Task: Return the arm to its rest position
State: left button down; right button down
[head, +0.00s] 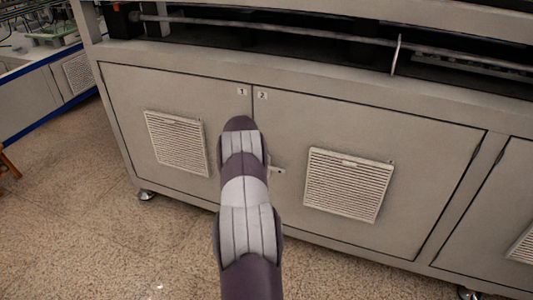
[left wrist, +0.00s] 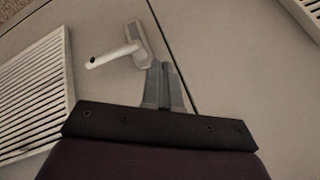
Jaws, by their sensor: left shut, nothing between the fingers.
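My left arm reaches forward from the bottom of the head view and hides its own gripper there. In the left wrist view my left gripper (left wrist: 164,78) is shut and empty, its two grey fingers together. Its tips are close to a pale door handle (left wrist: 114,54) in that picture; I cannot tell whether they touch it. Part of the handle (head: 277,170) shows just right of my arm in the head view. My right gripper is in neither view.
A grey cabinet fills most of the head view, with a door marked 1 (head: 120,95) and a door marked 2 (head: 400,140). Both look closed and have vent grilles. A machine bed with a rail (head: 290,28) runs above.

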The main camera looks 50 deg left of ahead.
pick_arm(q)
jog(key=s+r, duration=0.3)
jog(key=r, duration=0.1)
jog(key=shift+s+a+r+p, duration=0.2)
jog(key=shift+s+p, duration=0.1)
jog(key=shift+s, duration=0.05)
